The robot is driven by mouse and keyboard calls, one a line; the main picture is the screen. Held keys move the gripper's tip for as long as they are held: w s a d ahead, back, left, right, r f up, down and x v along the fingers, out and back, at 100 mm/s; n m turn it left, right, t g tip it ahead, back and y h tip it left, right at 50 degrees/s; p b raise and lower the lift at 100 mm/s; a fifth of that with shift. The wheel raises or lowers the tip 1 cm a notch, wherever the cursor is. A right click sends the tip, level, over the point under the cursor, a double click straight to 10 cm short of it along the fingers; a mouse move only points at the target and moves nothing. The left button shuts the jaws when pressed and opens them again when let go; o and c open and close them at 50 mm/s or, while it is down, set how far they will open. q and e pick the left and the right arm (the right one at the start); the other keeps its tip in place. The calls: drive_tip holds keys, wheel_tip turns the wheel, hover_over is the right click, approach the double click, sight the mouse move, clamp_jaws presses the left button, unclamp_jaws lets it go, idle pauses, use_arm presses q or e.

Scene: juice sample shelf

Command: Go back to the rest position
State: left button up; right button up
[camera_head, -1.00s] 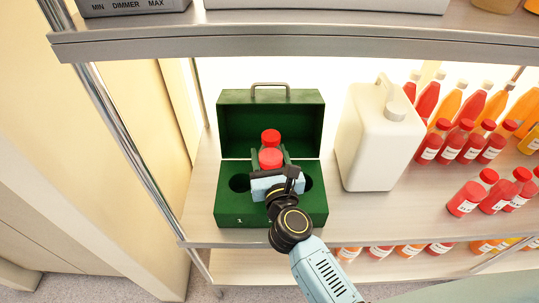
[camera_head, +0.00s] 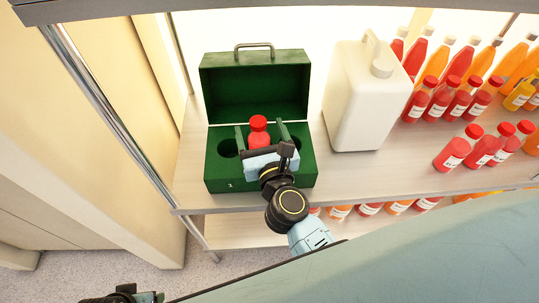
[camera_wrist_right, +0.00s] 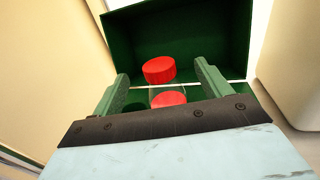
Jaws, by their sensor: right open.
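The green box (camera_head: 218,176) stands on the shelf with its lid (camera_head: 255,85) open. A red-capped bottle (camera_head: 258,123) stands upright in its middle, between the left and right holes; its lower part is hidden. My right gripper (camera_head: 261,130) is over the box, open, one finger on each side of the bottle. In the right wrist view the red cap (camera_wrist_right: 158,70) shows between the spread fingers (camera_wrist_right: 160,82), with clear gaps on both sides. A dark part at the bottom left edge seems to be my left gripper (camera_head: 122,296); its jaws do not show.
A white jug (camera_head: 355,105) stands close to the right of the box. Several red and orange juice bottles (camera_head: 440,103) stand farther right. An upper shelf edge (camera_head: 130,8) crosses above, and a metal post (camera_head: 98,97) stands left. More bottles are on the lower shelf.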

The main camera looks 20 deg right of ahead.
drive_tip(key=s+b, duration=0.1)
drive_tip(key=s, duration=0.8)
drive_tip(key=shift+a, duration=0.35)
drive_tip(key=shift+s, duration=0.1)
